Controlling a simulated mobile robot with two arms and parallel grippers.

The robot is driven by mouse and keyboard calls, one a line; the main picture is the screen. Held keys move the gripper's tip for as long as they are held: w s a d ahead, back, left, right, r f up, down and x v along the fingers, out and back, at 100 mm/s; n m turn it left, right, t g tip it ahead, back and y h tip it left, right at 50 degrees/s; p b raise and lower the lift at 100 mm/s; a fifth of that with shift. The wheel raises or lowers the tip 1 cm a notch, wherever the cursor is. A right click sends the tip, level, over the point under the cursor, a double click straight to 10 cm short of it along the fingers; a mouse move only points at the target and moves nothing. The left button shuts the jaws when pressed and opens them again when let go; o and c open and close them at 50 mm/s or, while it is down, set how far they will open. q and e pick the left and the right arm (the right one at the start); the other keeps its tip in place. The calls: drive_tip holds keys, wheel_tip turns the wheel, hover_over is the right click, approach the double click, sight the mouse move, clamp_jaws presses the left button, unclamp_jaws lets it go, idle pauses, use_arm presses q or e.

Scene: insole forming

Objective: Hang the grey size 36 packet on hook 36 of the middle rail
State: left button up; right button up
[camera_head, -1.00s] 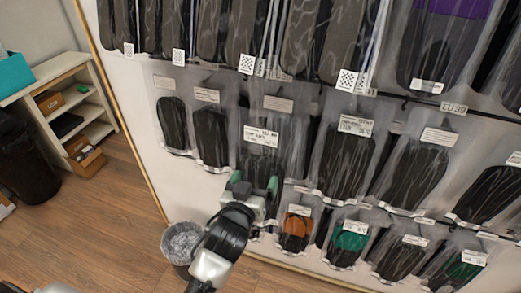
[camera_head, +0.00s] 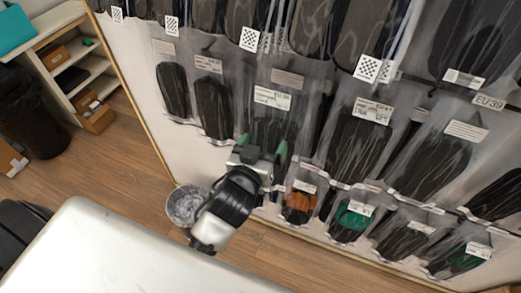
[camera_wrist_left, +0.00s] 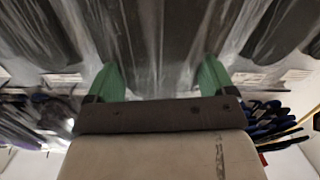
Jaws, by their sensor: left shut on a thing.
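A clear packet with a dark grey insole and a white label (camera_head: 272,97) hangs in front of the middle row of packets. My left gripper (camera_head: 262,147) is at its lower part, with green fingers on both sides, shut on it. In the left wrist view the packet (camera_wrist_left: 150,45) stands between the green fingers (camera_wrist_left: 160,78). Its label print is too small to read. Its top overlaps the packets behind, so I cannot tell whether it is on a hook. The hook 36 number is not readable. My right gripper is not in view.
Packets hang close on both sides, with one at left (camera_head: 213,105) and one at right (camera_head: 360,140). Below hang small packets with orange (camera_head: 300,203) and green (camera_head: 350,220) insoles. A waste bin (camera_head: 187,205) stands on the floor below. A shelf unit (camera_head: 75,60) stands at left.

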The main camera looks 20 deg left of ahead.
use_arm(q)
drive_tip(key=shift+w, duration=0.55)
drive_tip(key=shift+w+f+b, duration=0.15)
drive_tip(key=shift+w+b, duration=0.25)
drive_tip(key=shift+w, duration=1.1)
drive_tip(key=shift+w+d+f+b, duration=0.15)
drive_tip(key=shift+w+f, duration=0.1)
drive_tip(key=shift+w, duration=0.45)
drive_tip(key=shift+w+a+f+b, duration=0.15)
drive_tip(key=shift+w+f, duration=0.1)
drive_tip(key=shift+w, duration=0.45)
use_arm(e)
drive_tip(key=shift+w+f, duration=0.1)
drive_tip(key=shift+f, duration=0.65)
use_arm(q)
drive_tip(key=shift+d, duration=0.1)
drive_tip(key=o, duration=0.8)
